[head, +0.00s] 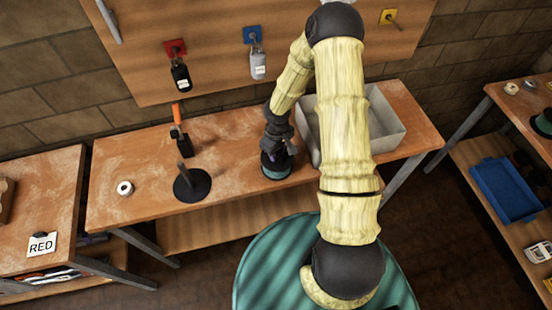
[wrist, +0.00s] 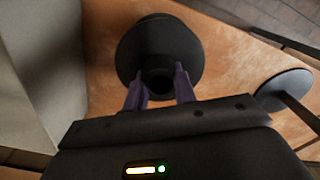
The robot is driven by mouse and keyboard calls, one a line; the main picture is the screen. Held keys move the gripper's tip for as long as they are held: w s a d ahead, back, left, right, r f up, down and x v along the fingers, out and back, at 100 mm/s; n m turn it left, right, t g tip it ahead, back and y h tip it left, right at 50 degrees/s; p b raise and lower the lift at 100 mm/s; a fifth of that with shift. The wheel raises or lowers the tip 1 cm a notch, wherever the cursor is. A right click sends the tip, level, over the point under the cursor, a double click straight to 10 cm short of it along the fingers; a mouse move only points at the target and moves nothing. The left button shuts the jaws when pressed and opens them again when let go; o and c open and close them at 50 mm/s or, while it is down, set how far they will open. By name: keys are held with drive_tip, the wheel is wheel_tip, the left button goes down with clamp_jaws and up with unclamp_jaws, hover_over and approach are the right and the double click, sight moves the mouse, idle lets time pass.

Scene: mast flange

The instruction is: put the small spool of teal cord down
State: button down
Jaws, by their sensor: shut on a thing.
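The small spool (head: 276,170) has black flanges with a band of teal cord showing between them. It is upright at the bench, left of the grey bin. I cannot tell whether its base touches the wood. My gripper (head: 279,150) is above it, with its fingers shut on the spool's black hub. In the wrist view, the purple fingers of my gripper (wrist: 159,88) are on both sides of the hub of the spool (wrist: 160,45). The cord is hidden there under the dark upper flange.
The wooden bench (head: 235,135) holds a grey bin (head: 388,140) close to the right. A black disc with an upright post (head: 191,186) stands left of the spool. Further left are a white ring (head: 125,188) and an orange-handled tool (head: 177,115). Bare wood lies between.

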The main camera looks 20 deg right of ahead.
drive_tip(key=shift+r, duration=0.1)
wheel_tip(320, 180, up, 10)
drive_tip(key=b, duration=0.1)
idle(0.3)
drive_tip(key=shift+a, duration=0.1)
idle(0.4)
